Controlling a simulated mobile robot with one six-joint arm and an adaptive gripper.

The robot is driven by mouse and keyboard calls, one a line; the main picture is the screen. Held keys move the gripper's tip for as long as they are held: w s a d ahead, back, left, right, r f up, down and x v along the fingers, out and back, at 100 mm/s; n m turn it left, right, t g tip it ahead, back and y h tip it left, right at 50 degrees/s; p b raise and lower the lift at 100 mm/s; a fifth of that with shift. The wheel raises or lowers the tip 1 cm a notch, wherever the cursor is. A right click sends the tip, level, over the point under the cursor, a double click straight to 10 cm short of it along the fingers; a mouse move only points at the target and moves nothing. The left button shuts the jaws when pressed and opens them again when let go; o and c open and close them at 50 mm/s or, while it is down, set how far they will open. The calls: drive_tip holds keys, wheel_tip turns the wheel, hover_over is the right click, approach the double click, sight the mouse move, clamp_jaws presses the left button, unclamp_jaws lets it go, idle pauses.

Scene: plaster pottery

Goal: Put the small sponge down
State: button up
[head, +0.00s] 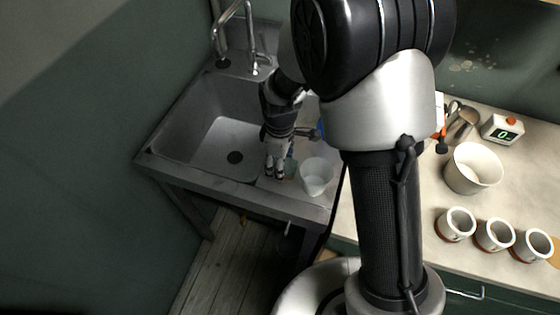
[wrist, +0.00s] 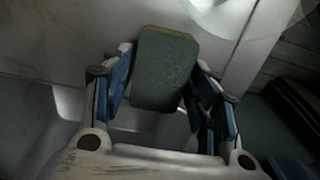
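The small sponge (wrist: 165,70) is a grey-green block with a thin yellowish edge. In the head view my gripper (head: 275,174) points down over the ledge at the front right of the sink, and the sponge (head: 291,168) shows only as a small greenish patch beside the fingers. Whether its underside touches the ledge cannot be told.
A pale translucent tub (head: 316,177) stands just right of my gripper. The sink basin (head: 218,146) with its faucet (head: 236,30) is to the left. On the right counter are a white pot (head: 473,170), three small cups (head: 494,235) and a timer (head: 503,129).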

drive_tip(key=shift+o, duration=0.7)
drive_tip(key=shift+r, duration=0.1)
drive_tip(key=shift+r, duration=0.3)
drive_tip(key=s+d+r+m+t+p, duration=0.1)
drive_tip(key=d+r+m+p, duration=0.1)
drive_tip(key=r, duration=0.8)
drive_tip(key=s+d+r+m+p, duration=0.1)
drive_tip(key=s+d+r+p, duration=0.1)
drive_tip(key=r, duration=0.7)
drive_tip(key=s+d+r+m+t, duration=0.1)
drive_tip(key=s+d+r+m, duration=0.3)
drive_tip(key=s, duration=0.4)
drive_tip(key=s+d+r+m+t, duration=0.2)
drive_tip(key=s+d+r+m, duration=0.3)
drive_tip(key=s+m, duration=0.2)
drive_tip(key=shift+s+t, duration=0.3)
drive_tip(key=shift+s, duration=0.6)
